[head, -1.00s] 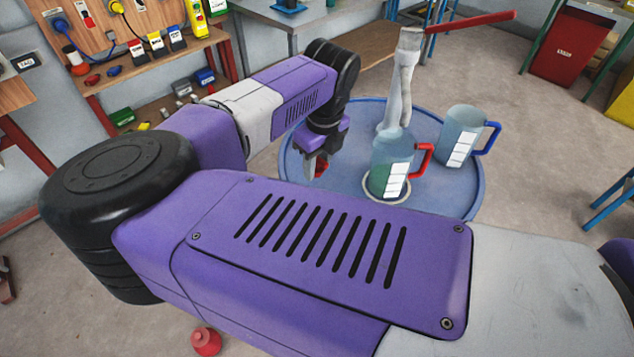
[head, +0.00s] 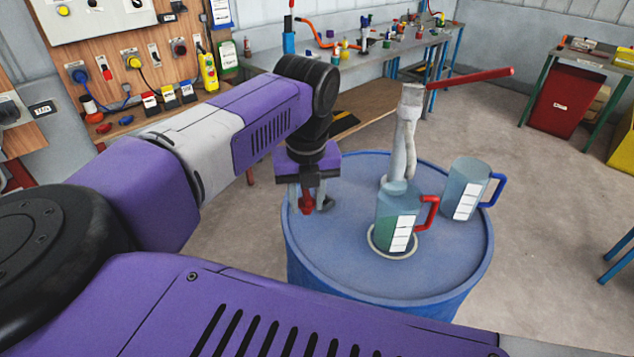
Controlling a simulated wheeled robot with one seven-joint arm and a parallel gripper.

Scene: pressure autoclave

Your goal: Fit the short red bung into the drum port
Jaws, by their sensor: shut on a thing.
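My gripper (head: 306,188) points down over the left part of the blue drum top (head: 345,262). It is shut on a small red bung (head: 306,205), which hangs between the fingers and looks upright. I cannot tell whether the bung's lower end touches the drum top or sits above it. I cannot make out a port under the gripper. A greenish jug with a red handle (head: 396,215) stands on a pale ring (head: 382,250) on the drum top, right of the gripper.
A grey hand pump (head: 402,150) with a long red lever (head: 470,77) rises from the drum's back. A jug with a blue handle (head: 467,188) stands at its right edge. The drum's front top is clear. A workbench (head: 300,65) with several tools stands behind.

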